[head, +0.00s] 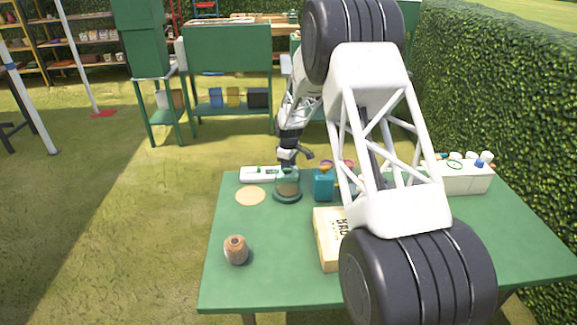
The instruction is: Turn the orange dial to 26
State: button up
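A small teal box (324,186) stands near the back edge of the green table, with a small orange part (326,168) on top. This may be the orange dial; no numbers or pointer can be read at this size. Pinkish parts (348,164) show just right of it, largely hidden by my arm.
A white and green pack (262,174), a round tan disc (250,196), a brown pot (236,250) and a cream box with lettering (328,240) are on the table (270,275). A white box with several caps (465,178) stands at right.

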jog(key=m, duration=0.6)
jog(key=shift+m, duration=0.3)
jog(key=m, duration=0.3)
jog(key=shift+m, duration=0.3)
jog(key=m, duration=0.3)
jog(key=shift+m, duration=0.3)
jog(key=m, duration=0.3)
jog(key=shift+m, duration=0.3)
jog(key=m, duration=0.3)
jog(key=shift+m, duration=0.4)
jog(key=m, duration=0.6)
jog(key=shift+m, duration=0.4)
jog(key=o, duration=0.9)
